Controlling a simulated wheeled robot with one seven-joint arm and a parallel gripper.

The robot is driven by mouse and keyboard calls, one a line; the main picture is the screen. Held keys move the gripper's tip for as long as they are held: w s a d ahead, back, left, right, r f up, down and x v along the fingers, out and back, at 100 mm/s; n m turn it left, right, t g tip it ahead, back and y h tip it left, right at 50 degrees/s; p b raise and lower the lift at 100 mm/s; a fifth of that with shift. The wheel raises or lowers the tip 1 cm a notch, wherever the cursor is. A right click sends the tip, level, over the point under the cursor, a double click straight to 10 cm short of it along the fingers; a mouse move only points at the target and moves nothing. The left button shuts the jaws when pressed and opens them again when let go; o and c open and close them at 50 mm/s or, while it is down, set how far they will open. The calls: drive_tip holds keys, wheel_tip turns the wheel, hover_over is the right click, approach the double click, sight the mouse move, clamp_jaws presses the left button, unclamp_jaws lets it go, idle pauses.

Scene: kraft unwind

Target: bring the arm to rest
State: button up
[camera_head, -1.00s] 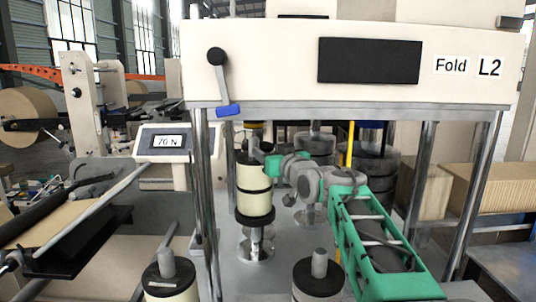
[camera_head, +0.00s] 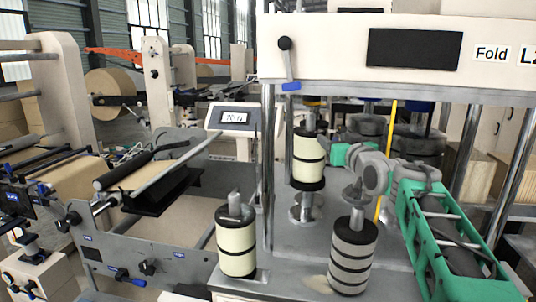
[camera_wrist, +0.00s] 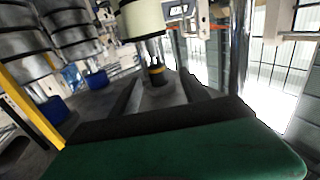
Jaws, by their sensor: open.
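My green and grey arm (camera_head: 440,225) reaches in from the right under the machine's top beam. My gripper (camera_head: 328,149) is at its far end, small and partly hidden, beside a cream roll stack (camera_head: 308,158) on a metal post. I cannot tell whether it touches the stack. In the wrist view a green and black part of my arm's end fills the bottom. The jaws are open and no held thing shows. A cream roll (camera_wrist: 142,18) hangs at the top of that view.
A cream roll (camera_head: 236,245) and a grey banded roll (camera_head: 352,260) stand on the near deck. A yellow post (camera_head: 386,165) rises behind my arm. A display (camera_head: 233,118) stands left of the frame. Dark grey rolls (camera_head: 418,150) stand behind my arm.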

drive_tip(key=s+a+f+m+g+h, duration=0.2)
drive_tip(key=s+f+g, duration=1.1)
drive_tip(key=s+f, duration=2)
drive_tip(key=s+a+h, duration=0.1)
drive_tip(key=s, duration=0.3)
drive_tip(key=shift+g, duration=0.4)
drive_tip(key=shift+c, duration=0.5)
